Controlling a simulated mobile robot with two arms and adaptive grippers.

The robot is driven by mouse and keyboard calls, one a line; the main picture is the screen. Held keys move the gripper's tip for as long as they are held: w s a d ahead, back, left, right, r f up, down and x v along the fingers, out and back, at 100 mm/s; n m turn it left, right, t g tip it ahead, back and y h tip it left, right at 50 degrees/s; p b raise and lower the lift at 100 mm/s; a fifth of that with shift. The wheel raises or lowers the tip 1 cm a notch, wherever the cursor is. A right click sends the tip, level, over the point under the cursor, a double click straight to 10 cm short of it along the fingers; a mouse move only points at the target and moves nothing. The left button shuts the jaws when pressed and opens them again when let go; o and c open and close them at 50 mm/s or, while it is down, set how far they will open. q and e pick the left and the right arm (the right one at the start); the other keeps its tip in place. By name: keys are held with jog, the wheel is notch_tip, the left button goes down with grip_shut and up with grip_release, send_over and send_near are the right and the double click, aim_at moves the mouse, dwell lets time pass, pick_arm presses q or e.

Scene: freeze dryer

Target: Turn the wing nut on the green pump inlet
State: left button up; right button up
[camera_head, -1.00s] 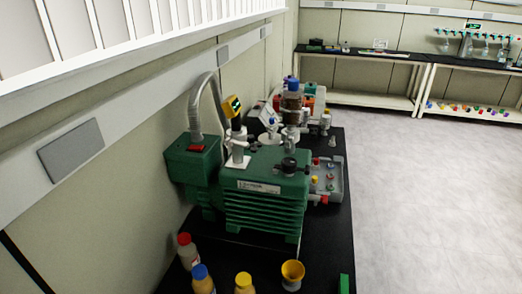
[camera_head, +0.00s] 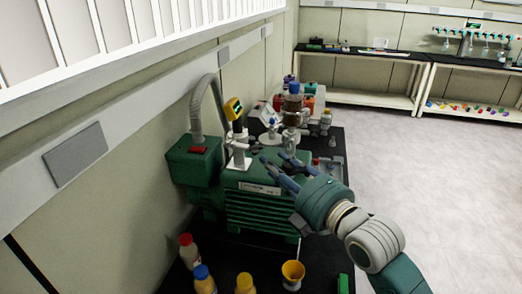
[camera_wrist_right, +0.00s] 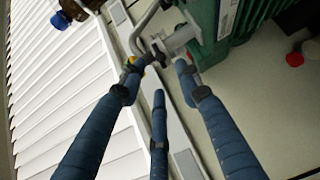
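The green pump (camera_head: 262,212) stands on the black bench. Its pale metal inlet fitting (camera_head: 239,155) rises from the top, below a yellow gauge (camera_head: 233,109). The wing nut is too small to make out surely. My right gripper (camera_head: 274,161) reaches over the pump top from the right, its fingers pointing toward the inlet fitting. In the right wrist view, the right gripper's fingers (camera_wrist_right: 158,78) are spread with nothing between them. A grey metal fitting (camera_wrist_right: 180,39) lies just beyond the fingertips, beside the green pump (camera_wrist_right: 208,28). My left gripper is not in view.
A grey hose (camera_head: 194,105) arches behind the pump. A blue-capped brown vessel (camera_head: 292,103) stands behind the fingers. Bottles (camera_head: 203,279) and a yellow funnel (camera_head: 292,271) stand at the bench front. The wall is close on the left; open floor (camera_head: 440,190) lies right.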

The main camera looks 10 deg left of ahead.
aim_at(258, 152)
jog(key=p+x, duration=0.2)
jog(key=x, duration=0.5)
jog(key=shift+w+a, duration=0.2)
grip_shut()
